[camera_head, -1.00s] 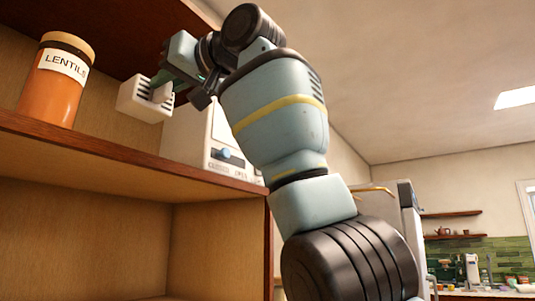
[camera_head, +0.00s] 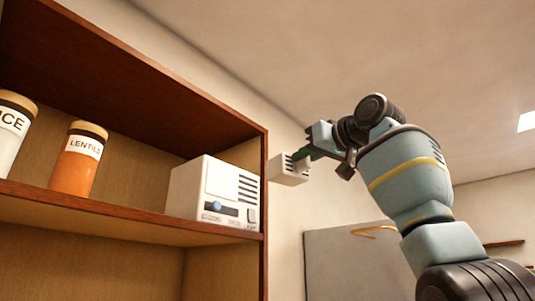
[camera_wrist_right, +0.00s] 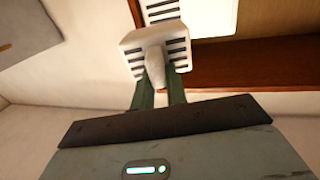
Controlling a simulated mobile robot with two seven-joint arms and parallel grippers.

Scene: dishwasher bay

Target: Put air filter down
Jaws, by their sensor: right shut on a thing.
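The air filter (camera_head: 283,171) is a small white block with dark slots. In the head view it hangs in the air just right of the shelf's side panel. My right gripper (camera_head: 304,160) is shut on its handle. The right wrist view also shows the filter (camera_wrist_right: 178,48), with its pale handle between the green fingers of my gripper (camera_wrist_right: 158,90). A white box-shaped appliance (camera_head: 196,190) with side slots, a blue knob and a dark slot stands at the right end of the shelf. My left gripper is out of view.
The wooden shelf (camera_head: 120,209) also carries a lentils jar (camera_head: 76,168) and a second jar (camera_head: 12,130) at the left. Shelf room is clear between the lentils jar and the appliance. A grey panel with a yellow handle (camera_head: 376,231) stands below my arm.

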